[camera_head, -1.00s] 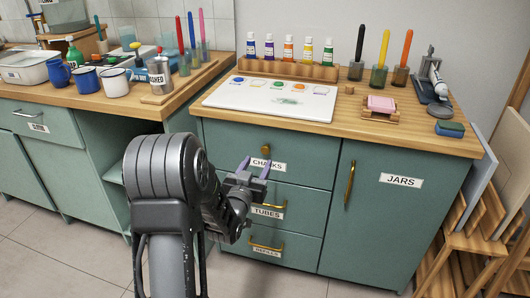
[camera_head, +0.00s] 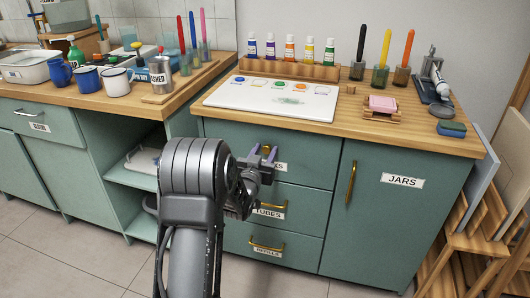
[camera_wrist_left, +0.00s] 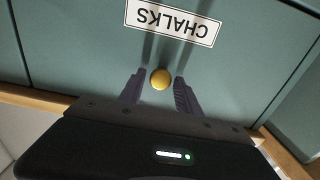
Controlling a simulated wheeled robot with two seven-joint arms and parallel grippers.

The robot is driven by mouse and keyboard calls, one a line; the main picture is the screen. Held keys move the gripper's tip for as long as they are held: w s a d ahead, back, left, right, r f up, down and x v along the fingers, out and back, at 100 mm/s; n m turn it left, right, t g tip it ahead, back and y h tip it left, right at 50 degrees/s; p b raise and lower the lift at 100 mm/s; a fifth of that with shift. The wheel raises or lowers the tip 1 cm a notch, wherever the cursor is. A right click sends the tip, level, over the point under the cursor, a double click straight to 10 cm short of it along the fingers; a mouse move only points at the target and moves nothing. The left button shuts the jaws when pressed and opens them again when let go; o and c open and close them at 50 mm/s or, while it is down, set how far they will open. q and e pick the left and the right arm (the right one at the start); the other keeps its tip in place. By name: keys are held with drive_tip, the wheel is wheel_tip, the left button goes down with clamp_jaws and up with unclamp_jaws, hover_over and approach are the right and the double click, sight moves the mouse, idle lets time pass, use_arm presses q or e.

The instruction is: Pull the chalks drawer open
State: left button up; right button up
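The chalks drawer (camera_head: 312,157) is the top drawer of the green cabinet and looks shut. Its label (camera_wrist_left: 173,22) reads CHALKS, upside down in the left wrist view; in the head view my gripper partly covers it. Its round brass knob (camera_wrist_left: 161,79) lies between the two fingertips of my left gripper (camera_wrist_left: 158,88). The fingers are open, with a gap on each side of the knob. In the head view my left gripper (camera_head: 264,154) is in front of the drawer and hides most of the knob. My right gripper is not in view.
Below are the TUBES drawer (camera_head: 303,204) and a lower drawer (camera_head: 295,246) with brass handles. The JARS door (camera_head: 388,220) is to the right. A palette (camera_head: 240,95), paint bottles and jars stand on the wooden worktop (camera_head: 350,112). Open shelves (camera_head: 128,178) are at the left.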

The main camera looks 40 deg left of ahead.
use_arm(q)
clamp_jaws()
idle(1.1)
